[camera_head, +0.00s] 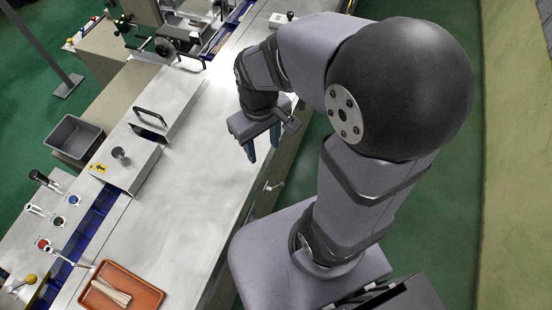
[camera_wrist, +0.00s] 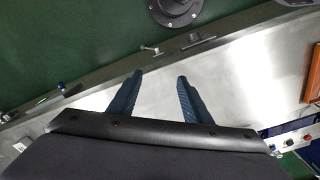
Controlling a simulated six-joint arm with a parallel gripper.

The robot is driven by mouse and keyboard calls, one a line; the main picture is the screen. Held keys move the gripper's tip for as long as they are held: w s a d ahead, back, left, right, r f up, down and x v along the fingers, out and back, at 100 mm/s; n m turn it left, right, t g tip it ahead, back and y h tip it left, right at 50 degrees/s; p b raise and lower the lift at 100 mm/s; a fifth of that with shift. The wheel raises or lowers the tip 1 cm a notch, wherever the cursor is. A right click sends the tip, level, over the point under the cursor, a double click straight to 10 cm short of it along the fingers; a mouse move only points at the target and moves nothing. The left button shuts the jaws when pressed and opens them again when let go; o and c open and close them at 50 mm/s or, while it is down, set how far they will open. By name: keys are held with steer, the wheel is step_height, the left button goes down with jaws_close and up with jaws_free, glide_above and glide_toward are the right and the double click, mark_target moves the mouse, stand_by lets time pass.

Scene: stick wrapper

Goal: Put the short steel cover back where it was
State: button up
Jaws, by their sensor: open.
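In the head view, a steel cover with a round dark knob (camera_head: 126,166) and a yellow arrow sticker lies over the blue conveyor channel on the left. Beside it, farther up, is another steel cover with a black bar handle (camera_head: 172,103). I cannot tell for sure which one is the short cover. My gripper (camera_head: 262,149) hangs above the bench, well to the right of both, with its blue fingers pointing down. Neither cover is clearly visible there.
The steel bench top (camera_head: 185,190) is clear between the covers and my gripper. An orange tray (camera_head: 150,296) with pale sticks stands at the near end. The blue channel (camera_head: 100,211) is exposed below the knobbed cover. Knobs and levers (camera_head: 45,182) line the left side. A grey bin (camera_head: 76,136) stands farther left.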

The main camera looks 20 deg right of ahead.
steer(key=s+m, duration=0.1)
steer(key=s+d+f+m, duration=0.1)
steer(key=s+m, duration=0.1)
steer(key=s, duration=0.1)
steer(key=shift+s+d+f, duration=0.1)
steer(key=shift+d+f, duration=0.2)
steer(key=shift+f, duration=0.05)
step_height(320, 180, down, 3)
steer(key=b, duration=0.3)
stand_by(1.0)
